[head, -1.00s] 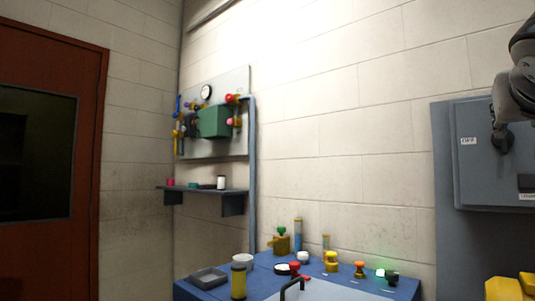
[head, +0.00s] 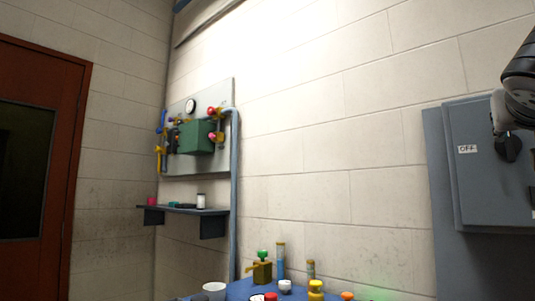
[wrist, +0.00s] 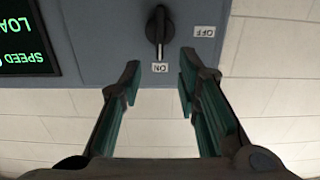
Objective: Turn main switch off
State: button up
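The main switch is a black rotary knob (wrist: 158,28) on a grey cabinet, seen upside down in the wrist view. Its light pointer line faces the ON label (wrist: 160,67). The OFF label (wrist: 204,31) is to one side of it. In the head view the knob (head: 508,147) shows at the right, with the OFF label (head: 467,149) to its left. My gripper (wrist: 160,76) is open and empty. Its two fingers point toward the cabinet, one on either side of the ON label in the picture, apart from the knob. In the head view my arm covers part of the cabinet's edge.
A dark display (wrist: 24,40) with green text is beside the switch in the wrist view. In the head view, a blue bench (head: 240,289) with several coloured knobs is below, and a wall shelf (head: 185,209) and valve panel (head: 222,95) are at the left.

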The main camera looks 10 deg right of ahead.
aim_at(509, 136)
jog(key=x, duration=1)
jog(key=shift+p, duration=0.35)
grip_shut()
